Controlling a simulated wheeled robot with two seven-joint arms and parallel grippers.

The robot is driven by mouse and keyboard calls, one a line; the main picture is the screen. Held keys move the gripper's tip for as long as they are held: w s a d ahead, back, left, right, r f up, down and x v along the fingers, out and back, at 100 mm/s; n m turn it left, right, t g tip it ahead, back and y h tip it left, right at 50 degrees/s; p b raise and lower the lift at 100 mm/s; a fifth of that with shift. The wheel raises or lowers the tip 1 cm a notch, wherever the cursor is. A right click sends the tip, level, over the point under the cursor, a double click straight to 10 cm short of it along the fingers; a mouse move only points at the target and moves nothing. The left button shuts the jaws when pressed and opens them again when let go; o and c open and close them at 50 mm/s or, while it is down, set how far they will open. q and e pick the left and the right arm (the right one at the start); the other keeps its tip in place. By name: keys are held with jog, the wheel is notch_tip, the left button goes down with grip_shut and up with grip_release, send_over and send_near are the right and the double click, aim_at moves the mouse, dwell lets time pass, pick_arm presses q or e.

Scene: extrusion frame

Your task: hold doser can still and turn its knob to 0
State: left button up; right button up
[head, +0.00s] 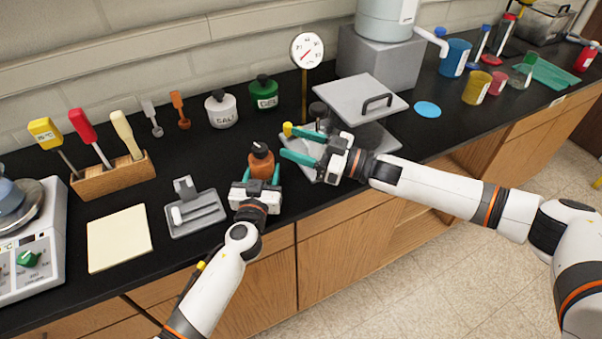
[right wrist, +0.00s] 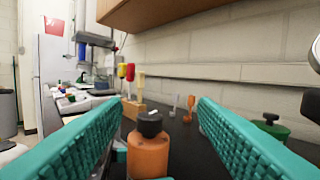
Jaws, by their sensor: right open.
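The doser can (head: 262,167) is orange with a black knob (head: 259,149) on top and stands upright on the black bench. It also shows in the right wrist view (right wrist: 148,158), low and between the fingers, with its black knob (right wrist: 149,124) uppermost. My left gripper (head: 262,178) has its teal fingers on both sides of the can, low on its body, and appears closed on it. My right gripper (head: 286,142) is open and empty, to the right of the can, its fingers pointing toward the knob. The knob's scale marks are too small to read.
A grey tray (head: 196,216) and a cream pad (head: 119,238) lie to the left. A white jar (head: 221,112) and a green jar (head: 264,94) stand behind. A dial gauge on a post (head: 307,50) and a grey-lidded device (head: 360,98) stand close to my right gripper.

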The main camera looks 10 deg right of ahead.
aim_at(259, 146)
jog(key=w+a+f+n+g, duration=0.1)
jog(key=a+g, duration=0.1)
jog(key=g, duration=0.1)
jog(key=w+a+f+n+g, duration=0.1)
jog(key=a+n+g, duration=0.1)
jog(key=a, duration=0.1)
jog(key=w+a+f+n+g, duration=0.1)
jog(key=a+g, duration=0.2)
jog(key=shift+w+a+n+g+y, duration=0.2)
jog(key=shift+n+g+y, duration=0.1)
jog(key=shift+y, duration=0.1)
jog(key=shift+a, duration=0.15)
jog(key=m+t+h, duration=0.1)
jog(key=m+t, duration=0.1)
jog(key=t, duration=0.2)
jog(key=m+t+h, duration=0.1)
jog(key=m+t, duration=0.2)
jog(key=shift+t, duration=0.4)
jog(key=m+t+h, duration=0.4)
jog(key=t, duration=0.1)
jog(key=shift+r, duration=0.1)
jog(key=v, duration=1.2)
jog(key=shift+m, duration=0.3)
jog(key=shift+s, duration=0.15)
